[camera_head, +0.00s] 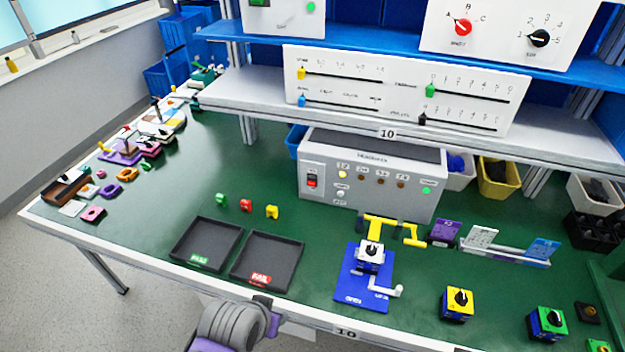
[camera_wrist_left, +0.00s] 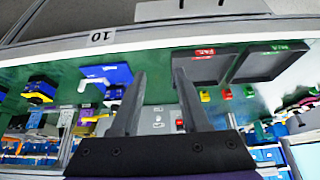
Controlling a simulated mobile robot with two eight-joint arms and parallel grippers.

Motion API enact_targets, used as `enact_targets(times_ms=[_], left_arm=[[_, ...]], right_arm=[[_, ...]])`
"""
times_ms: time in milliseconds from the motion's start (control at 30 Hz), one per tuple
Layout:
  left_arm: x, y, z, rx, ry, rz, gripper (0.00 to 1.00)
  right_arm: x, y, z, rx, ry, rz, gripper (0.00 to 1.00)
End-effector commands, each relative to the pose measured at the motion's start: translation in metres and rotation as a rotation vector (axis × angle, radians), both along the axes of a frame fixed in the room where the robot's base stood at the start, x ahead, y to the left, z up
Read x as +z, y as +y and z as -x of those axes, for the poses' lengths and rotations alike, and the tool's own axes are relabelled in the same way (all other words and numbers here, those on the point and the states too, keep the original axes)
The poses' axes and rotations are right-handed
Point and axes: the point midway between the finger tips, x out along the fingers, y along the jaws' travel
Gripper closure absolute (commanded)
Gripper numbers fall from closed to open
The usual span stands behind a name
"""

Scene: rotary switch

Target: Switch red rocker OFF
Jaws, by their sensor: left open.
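The red rocker (camera_head: 312,181) sits in a pale plate at the left end of the front of a grey box (camera_head: 370,208) on the green bench. Whether its ON or OFF side is pressed is too small to tell. In the left wrist view, which is upside down, my left gripper (camera_wrist_left: 160,76) is open and empty, its two fingers apart. In the head view, part of my left arm shows at the bottom, by the bench's front edge, away from the rocker. My right gripper is not in view.
Two black trays (camera_head: 208,246) lie at the front left, with several small coloured blocks (camera_head: 246,205) behind them. A blue plate with a switch block (camera_head: 368,257) and yellow parts (camera_head: 382,227) stand before the box. A shelf panel (camera_head: 405,92) overhangs behind. Green bench before the rocker is clear.

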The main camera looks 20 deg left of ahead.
Motion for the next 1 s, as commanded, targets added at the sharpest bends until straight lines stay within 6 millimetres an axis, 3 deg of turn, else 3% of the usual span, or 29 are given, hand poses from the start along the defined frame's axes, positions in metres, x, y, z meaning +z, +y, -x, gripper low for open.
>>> enact_targets(times_ms=[467,733,1000], left_arm=[[0.0,0.0,0.0,0.0,0.0,0.0,0.55],[0.0,0.0,0.0,0.0,0.0,0.0,1.0],[0.0,0.0,0.0,0.0,0.0,0.0,1.0]], right_arm=[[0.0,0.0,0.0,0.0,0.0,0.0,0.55],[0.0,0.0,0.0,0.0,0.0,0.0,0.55],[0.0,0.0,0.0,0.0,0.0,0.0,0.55]])
